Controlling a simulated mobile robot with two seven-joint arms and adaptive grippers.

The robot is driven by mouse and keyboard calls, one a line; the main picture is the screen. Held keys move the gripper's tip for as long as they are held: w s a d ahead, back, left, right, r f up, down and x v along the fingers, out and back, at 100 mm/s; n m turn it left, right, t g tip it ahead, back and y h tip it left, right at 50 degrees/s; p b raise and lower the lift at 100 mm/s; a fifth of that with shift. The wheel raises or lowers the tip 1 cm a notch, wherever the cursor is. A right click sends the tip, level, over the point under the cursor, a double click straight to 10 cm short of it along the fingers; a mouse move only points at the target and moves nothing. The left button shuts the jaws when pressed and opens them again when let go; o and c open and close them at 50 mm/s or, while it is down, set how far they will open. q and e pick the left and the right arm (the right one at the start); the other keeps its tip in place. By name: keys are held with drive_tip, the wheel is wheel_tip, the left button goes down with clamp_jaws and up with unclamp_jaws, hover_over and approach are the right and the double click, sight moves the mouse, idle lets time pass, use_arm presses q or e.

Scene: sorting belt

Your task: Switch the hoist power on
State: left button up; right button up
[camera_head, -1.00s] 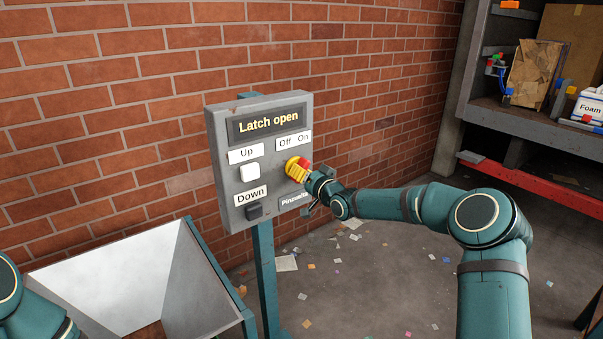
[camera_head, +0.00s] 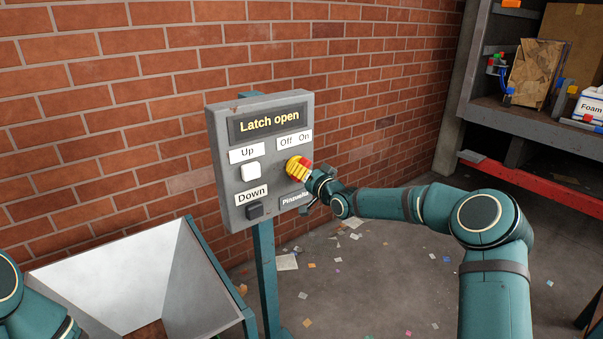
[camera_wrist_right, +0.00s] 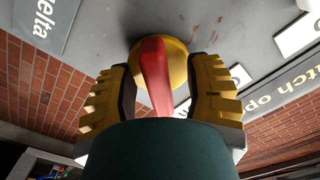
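The grey control box (camera_head: 221,166) stands on a teal post in front of the brick wall. Its display (camera_head: 269,121) reads "Latch open". The rotary switch below the "Off On" label (camera_head: 294,141) has a red handle on a yellow round base; in the right wrist view the handle (camera_wrist_right: 155,75) lies between my right gripper's yellow fingers. My right gripper (camera_head: 299,170) is at the switch, its fingers astride the handle with a small gap showing on each side. The head view does not show clearly which label the handle points to. My left gripper is out of view.
A white Up button (camera_head: 251,172) and a dark Down button (camera_head: 255,211) sit left of the switch. A pale metal hopper (camera_head: 110,275) is at lower left. A shelf (camera_head: 515,122) with boxes stands at right. Paper scraps litter the floor.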

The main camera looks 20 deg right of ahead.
drive_tip(key=v, duration=1.2)
idle(0.3)
drive_tip(key=s+a+f+g, duration=0.4)
drive_tip(key=s+a+f, duration=0.25)
drive_tip(key=f, duration=0.45)
drive_tip(key=s+a+f+g, duration=0.45)
drive_tip(key=a+f, duration=0.25)
drive_tip(key=f, duration=0.3)
drive_tip(key=s+a+f+n+g+h, duration=0.1)
drive_tip(key=s+f+g, duration=0.2)
drive_tip(key=s+f, duration=0.3)
drive_tip(key=s+a+f+n+g+h, duration=0.1)
drive_tip(key=s+f+g, duration=0.3)
drive_tip(key=s, duration=1.2)
wheel_tip(320, 180, down, 2)
drive_tip(key=shift+s+a+f, duration=0.1)
drive_tip(key=shift+s+a, duration=0.3)
drive_tip(key=shift+a, duration=0.25)
